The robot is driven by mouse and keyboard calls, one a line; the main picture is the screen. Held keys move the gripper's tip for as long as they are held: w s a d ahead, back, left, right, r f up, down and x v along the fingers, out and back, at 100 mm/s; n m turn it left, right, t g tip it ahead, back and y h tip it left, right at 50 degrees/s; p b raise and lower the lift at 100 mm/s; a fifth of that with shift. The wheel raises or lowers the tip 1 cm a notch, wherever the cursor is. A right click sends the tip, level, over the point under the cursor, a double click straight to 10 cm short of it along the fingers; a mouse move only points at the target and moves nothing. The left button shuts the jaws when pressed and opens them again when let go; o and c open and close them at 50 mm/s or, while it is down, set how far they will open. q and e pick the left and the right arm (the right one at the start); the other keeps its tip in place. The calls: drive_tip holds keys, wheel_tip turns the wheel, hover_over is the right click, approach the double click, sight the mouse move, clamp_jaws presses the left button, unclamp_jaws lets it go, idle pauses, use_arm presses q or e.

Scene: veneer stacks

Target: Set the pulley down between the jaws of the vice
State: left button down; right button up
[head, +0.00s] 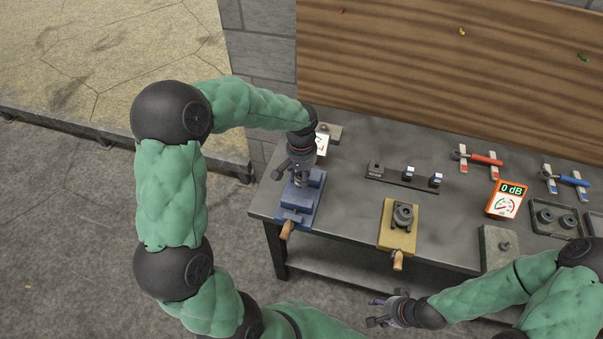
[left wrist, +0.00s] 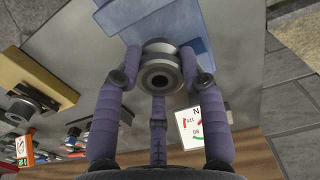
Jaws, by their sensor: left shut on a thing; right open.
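A blue vice (head: 304,203) with a wooden handle stands at the left front corner of the bench. It also shows in the left wrist view (left wrist: 150,22). My left gripper (head: 299,182) points down over this vice. It is shut on the pulley (left wrist: 160,72), a grey grooved wheel with a central bore, held between the fingers. In the head view the gripper mostly hides the pulley, and I cannot tell whether it touches the jaws. My right gripper (head: 385,309) is open and empty, in front of the bench's front edge.
A yellow vice (head: 386,238) holding a dark round part (head: 402,214) stands to the right. A black rack (head: 385,176), red clamp (head: 484,159), blue clamp (head: 567,180), sound meter (head: 506,200) and grey tray (head: 541,216) lie further back or right. A white card (head: 322,142) is behind my left gripper.

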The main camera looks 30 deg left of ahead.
sight(302, 194)
use_arm(q)
drive_tip(key=shift+f+b, duration=2.05)
drive_tip(key=shift+f, duration=1.05)
drive_tip(key=shift+f, duration=0.35)
drive_tip(key=c, duration=0.7)
unclamp_jaws()
drive_tip(key=shift+o, duration=0.2)
wheel_tip(302, 194, up, 12)
